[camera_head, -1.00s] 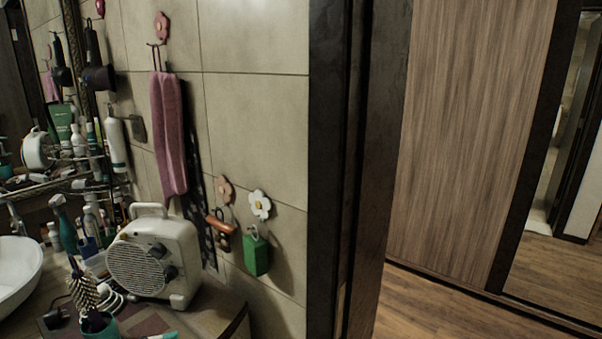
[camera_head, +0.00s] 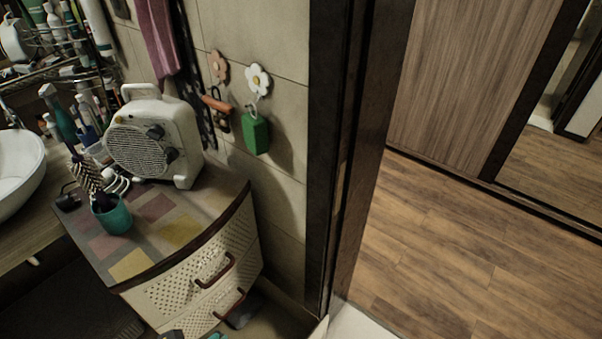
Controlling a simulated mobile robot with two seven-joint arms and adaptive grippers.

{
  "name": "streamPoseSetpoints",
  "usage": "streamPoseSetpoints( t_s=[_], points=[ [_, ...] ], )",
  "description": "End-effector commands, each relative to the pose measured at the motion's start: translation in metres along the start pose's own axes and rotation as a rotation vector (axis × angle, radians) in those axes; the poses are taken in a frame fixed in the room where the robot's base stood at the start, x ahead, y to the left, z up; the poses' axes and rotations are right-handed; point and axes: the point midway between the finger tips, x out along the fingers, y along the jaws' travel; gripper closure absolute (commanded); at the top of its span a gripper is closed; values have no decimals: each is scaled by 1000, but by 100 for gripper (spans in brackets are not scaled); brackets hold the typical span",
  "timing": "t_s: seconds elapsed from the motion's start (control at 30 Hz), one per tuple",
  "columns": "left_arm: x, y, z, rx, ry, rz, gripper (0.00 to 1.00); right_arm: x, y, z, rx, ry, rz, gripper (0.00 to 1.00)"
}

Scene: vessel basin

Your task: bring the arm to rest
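Neither my left nor my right gripper shows in the head view, and no arm link is clearly visible. Whether either hand holds anything cannot be seen. The view looks down on a cabinet (camera_head: 147,232) with a patterned top and drawers in a bathroom corner. A white fan heater (camera_head: 155,140) stands on the cabinet top against the tiled wall. A teal cup (camera_head: 112,217) with a brush in it stands in front of the heater.
A white basin (camera_head: 15,170) is at the left edge. A green block (camera_head: 255,135) hangs from a flower hook on the wall. A dark door frame (camera_head: 345,150) divides the bathroom from open wooden floor (camera_head: 440,260) at right. Wooden panels stand behind that floor.

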Motion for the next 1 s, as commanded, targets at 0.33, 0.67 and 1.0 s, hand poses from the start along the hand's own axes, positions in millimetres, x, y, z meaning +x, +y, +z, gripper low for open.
streamPoseSetpoints(
  t_s=[0.33,0.67,1.0],
  points=[
    [56,-11,21,107,-61,-75,0,0,2,-12,-1,20,3,0],
    [166,-19,72,112,-119,-68,0,0,2,-6,-1,11,2,0],
    [266,-32,194,125,-196,-62,0,0,2,-3,-1,5,2,0]
  ],
)
